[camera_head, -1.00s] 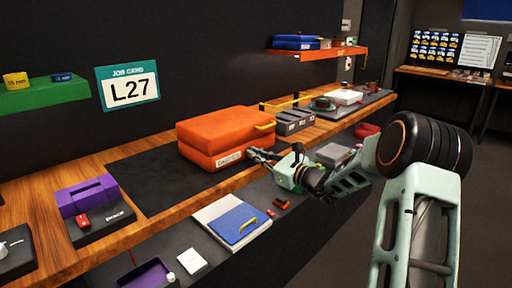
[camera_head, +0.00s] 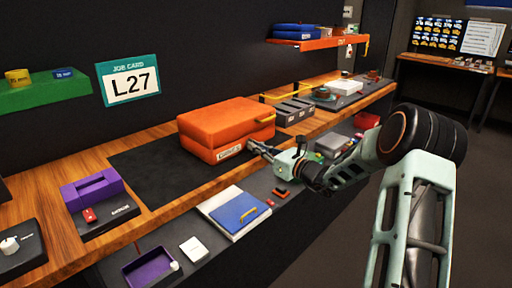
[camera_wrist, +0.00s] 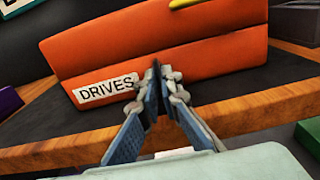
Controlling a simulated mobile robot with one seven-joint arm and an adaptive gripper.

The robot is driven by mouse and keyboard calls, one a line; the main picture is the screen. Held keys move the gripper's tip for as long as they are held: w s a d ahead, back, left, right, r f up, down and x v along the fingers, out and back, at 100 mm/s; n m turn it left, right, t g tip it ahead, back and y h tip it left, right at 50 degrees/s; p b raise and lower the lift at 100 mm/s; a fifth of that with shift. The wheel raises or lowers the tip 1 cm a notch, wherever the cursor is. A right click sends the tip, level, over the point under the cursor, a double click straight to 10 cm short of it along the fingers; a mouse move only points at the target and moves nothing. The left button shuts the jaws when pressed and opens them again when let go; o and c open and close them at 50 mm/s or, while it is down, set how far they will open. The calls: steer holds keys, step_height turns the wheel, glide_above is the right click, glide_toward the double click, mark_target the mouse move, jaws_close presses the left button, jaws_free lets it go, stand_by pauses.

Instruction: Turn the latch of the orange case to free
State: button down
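The orange case (camera_head: 222,128) lies closed on a dark mat on the wooden bench. A yellow handle (camera_head: 266,119) shows on it. In the wrist view the case (camera_wrist: 170,48) fills the top, with a white label reading DRIVES (camera_wrist: 106,89) on its front. My gripper (camera_head: 254,147) is at the case's front face, right of the label. In the wrist view its fingers (camera_wrist: 160,82) come close together around a narrow dark piece, seemingly the latch (camera_wrist: 156,68). The fingers hide most of that piece, so its angle cannot be told.
Grey bins (camera_head: 294,111) stand right of the case. A purple box (camera_head: 92,190) is at the left. Below the bench, a lower surface holds a blue-and-white folder (camera_head: 235,213) and a purple tray (camera_head: 150,268). The dark mat (camera_head: 150,165) is clear left of the case.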

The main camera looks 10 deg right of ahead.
steer(key=c, duration=2.4)
jaws_free()
steer(key=v, duration=1.2)
